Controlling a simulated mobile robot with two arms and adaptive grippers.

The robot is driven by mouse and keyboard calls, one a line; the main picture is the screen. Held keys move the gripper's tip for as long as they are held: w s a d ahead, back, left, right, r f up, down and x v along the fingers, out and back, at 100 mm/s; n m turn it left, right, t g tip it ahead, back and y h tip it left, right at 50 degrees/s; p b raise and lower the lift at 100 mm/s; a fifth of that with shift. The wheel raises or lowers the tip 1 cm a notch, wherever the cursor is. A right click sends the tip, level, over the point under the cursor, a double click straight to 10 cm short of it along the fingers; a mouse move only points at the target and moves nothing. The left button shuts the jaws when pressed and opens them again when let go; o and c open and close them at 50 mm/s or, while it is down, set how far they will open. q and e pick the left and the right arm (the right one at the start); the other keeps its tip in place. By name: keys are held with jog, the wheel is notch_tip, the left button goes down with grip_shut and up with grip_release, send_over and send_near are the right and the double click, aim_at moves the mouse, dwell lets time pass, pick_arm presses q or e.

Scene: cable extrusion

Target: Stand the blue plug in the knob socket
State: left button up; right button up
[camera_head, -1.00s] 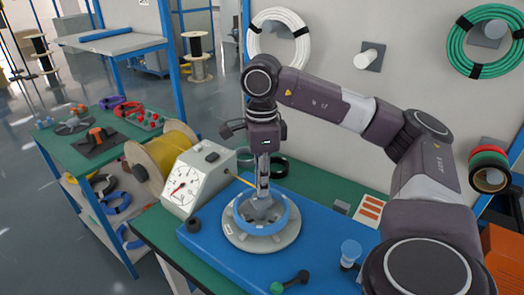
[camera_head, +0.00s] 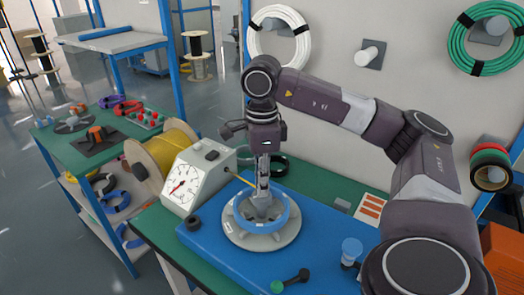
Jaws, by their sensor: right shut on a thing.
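My right gripper (camera_head: 262,203) points straight down into a blue ring (camera_head: 238,212) on a round grey base (camera_head: 262,240). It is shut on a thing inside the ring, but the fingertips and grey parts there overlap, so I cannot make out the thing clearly. A blue-topped piece (camera_head: 352,245) stands upright on the blue board to the right, close beside my right arm; I cannot tell whether it is the plug. No socket can be clearly made out. My left gripper is not in view.
The base sits on a blue board (camera_head: 215,245) on the green bench. A gauge box (camera_head: 190,185) stands close left of it. The board between ring and blue-topped piece is clear.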

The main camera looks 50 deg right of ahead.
jog(key=o, duration=0.9)
jog(key=shift+o, duration=0.2)
notch_tip(320, 180, up, 5)
jog(key=p, duration=0.4)
jog(key=shift+r, duration=0.2)
notch_tip(320, 180, up, 3)
jog(key=p, duration=0.2)
jog(key=shift+f+p, duration=0.1)
jog(key=shift+p, duration=0.3)
jog(key=shift+f, duration=0.1)
